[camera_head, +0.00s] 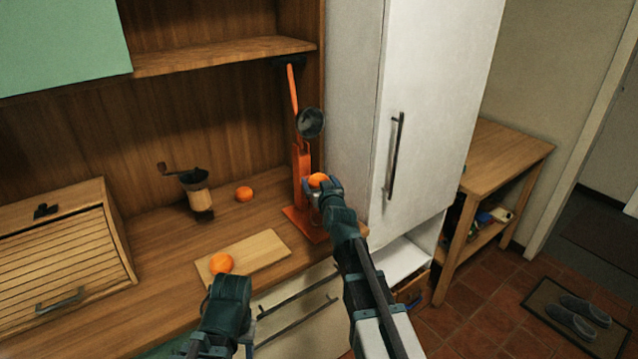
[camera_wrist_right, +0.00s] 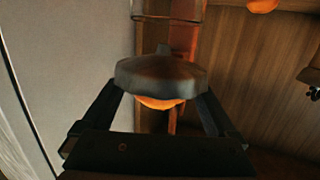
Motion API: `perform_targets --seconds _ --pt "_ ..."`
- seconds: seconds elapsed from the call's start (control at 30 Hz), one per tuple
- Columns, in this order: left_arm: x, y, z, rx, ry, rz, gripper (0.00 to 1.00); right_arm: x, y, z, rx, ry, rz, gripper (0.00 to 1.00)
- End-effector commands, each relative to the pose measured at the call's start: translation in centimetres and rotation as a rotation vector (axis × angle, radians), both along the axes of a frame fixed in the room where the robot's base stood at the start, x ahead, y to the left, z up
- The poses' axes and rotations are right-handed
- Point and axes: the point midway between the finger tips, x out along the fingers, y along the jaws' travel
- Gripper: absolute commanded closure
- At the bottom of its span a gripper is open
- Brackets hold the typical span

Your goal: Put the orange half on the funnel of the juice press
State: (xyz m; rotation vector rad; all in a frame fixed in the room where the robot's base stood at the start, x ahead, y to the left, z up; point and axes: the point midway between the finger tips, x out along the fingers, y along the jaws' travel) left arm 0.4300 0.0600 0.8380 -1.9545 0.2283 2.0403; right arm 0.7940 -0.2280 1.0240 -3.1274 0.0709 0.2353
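The orange half (camera_head: 318,180) is at the juice press (camera_head: 302,165), by the tip of my right gripper (camera_head: 325,188). In the right wrist view, the orange half (camera_wrist_right: 160,103) shows just past the rim of the grey funnel (camera_wrist_right: 160,76), between the two fingers of my right gripper (camera_wrist_right: 160,98). The funnel hides the fingertips and part of the orange half, so I cannot tell whether the fingers touch it. The press's dark cup (camera_head: 311,122) is above, with the orange lever (camera_head: 291,88) raised. My left gripper (camera_head: 228,292) is near the counter's front, its fingers hidden.
One orange piece (camera_head: 221,263) is on the cutting board (camera_head: 262,247), another (camera_head: 244,194) beside the coffee grinder (camera_head: 198,195). A bread box (camera_head: 60,250) stands left. The white fridge (camera_head: 425,100) is close on the right. A shelf (camera_head: 220,56) hangs above.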

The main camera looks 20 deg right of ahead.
Motion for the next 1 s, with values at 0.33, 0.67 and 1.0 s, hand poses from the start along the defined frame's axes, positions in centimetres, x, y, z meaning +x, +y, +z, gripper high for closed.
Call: perform_targets --seconds 0.33,0.67,1.0 --pt "0.0 0.0 0.2 0.000 0.000 0.000 0.50 0.0 0.0 0.2 0.000 0.000 0.000 0.00" --pt "0.0 0.0 0.9 0.000 0.000 0.000 0.50 -3.5 0.2 0.9 0.000 0.000 -0.001 0.00" --pt "0.0 0.0 2.0 0.000 0.000 0.000 0.50 -10.3 0.5 2.0 -0.001 0.000 -0.001 0.00"
